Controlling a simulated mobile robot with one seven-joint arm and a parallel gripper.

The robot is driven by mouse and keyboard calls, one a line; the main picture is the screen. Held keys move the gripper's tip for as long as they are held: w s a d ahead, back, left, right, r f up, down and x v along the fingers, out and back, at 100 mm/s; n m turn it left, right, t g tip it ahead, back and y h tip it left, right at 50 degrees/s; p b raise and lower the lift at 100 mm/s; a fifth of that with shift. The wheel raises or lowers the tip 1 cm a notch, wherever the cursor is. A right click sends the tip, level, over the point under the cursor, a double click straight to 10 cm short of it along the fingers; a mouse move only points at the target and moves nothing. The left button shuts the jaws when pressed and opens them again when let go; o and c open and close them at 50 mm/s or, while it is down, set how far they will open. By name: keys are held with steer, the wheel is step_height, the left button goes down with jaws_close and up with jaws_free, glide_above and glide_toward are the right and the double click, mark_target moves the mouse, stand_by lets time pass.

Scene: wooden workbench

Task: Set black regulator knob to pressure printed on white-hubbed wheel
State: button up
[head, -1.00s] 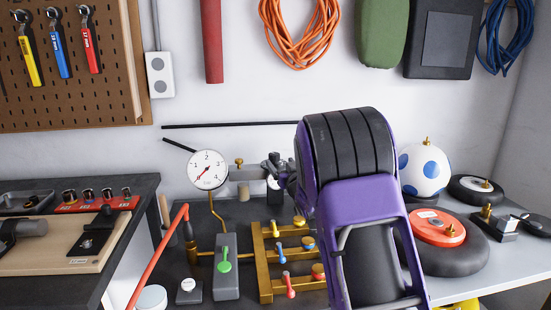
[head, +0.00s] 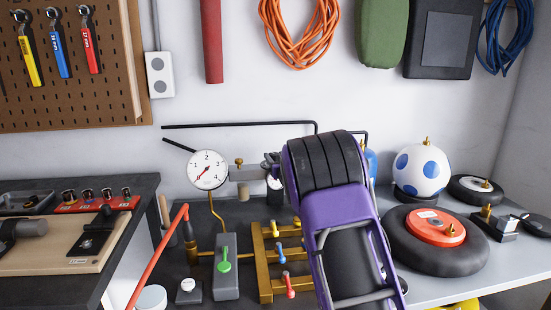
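The round white pressure gauge (head: 207,169) stands on the bench at the left, its red needle pointing to the low end of its scale. A grey fitting (head: 243,174) runs right from it towards a dark part (head: 272,161), partly behind my arm; I cannot tell whether this is the black regulator knob. The white-hubbed wheel (head: 461,188) lies flat at the back right, behind the larger red-hubbed wheel (head: 395,240). Its print is too small to read. My purple and black arm fills the middle, and my gripper is hidden behind it.
A brass manifold (head: 265,265) with coloured valve levers stands just left of my arm. A grey block with a green lever (head: 226,275) and a red bar (head: 155,260) are further left. A white blue-spotted ball (head: 421,172) is at the back right.

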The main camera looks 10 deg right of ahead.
jaws_close()
steer(key=shift+d+r+n+y+p, duration=0.1)
steer(key=shift+d+n+y+p, duration=0.05)
steer(key=shift+n+y+p, duration=0.35)
steer(key=shift+y, duration=0.5)
steer(key=shift+n, duration=0.3)
steer(key=o, duration=0.5)
jaws_free()
steer(key=v, duration=1.7)
steer(key=shift+s+d+r, duration=0.15)
steer(key=shift+d+r, duration=0.05)
